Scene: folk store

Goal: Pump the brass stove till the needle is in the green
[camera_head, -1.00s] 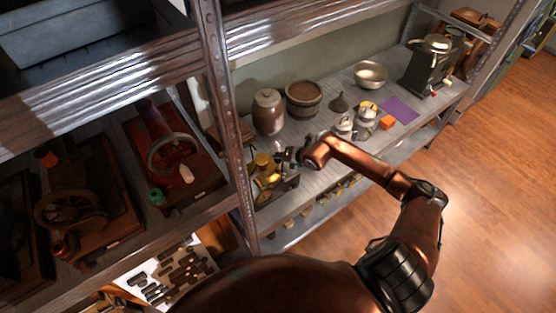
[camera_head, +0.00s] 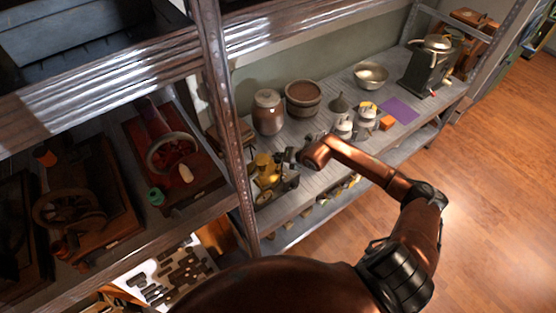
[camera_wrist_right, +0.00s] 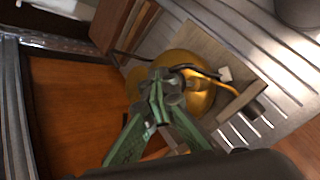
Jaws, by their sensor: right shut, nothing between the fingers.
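The brass stove (camera_head: 265,171) stands on the shelf just right of the metal upright. In the right wrist view its rounded brass body (camera_wrist_right: 201,98) lies directly behind my fingertips, with a dark curved part across it. My right gripper (camera_head: 288,157) reaches in from the right, beside the stove's upper part. In the wrist view its green fingers (camera_wrist_right: 160,92) come together over the stove and hold nothing. I cannot tell whether they touch it. The pump knob and the gauge needle cannot be made out. My left gripper is not in view.
A lidded brown jar (camera_head: 268,112) and a wooden tub (camera_head: 303,98) stand behind the stove. The metal upright (camera_head: 228,130) is close on the left.

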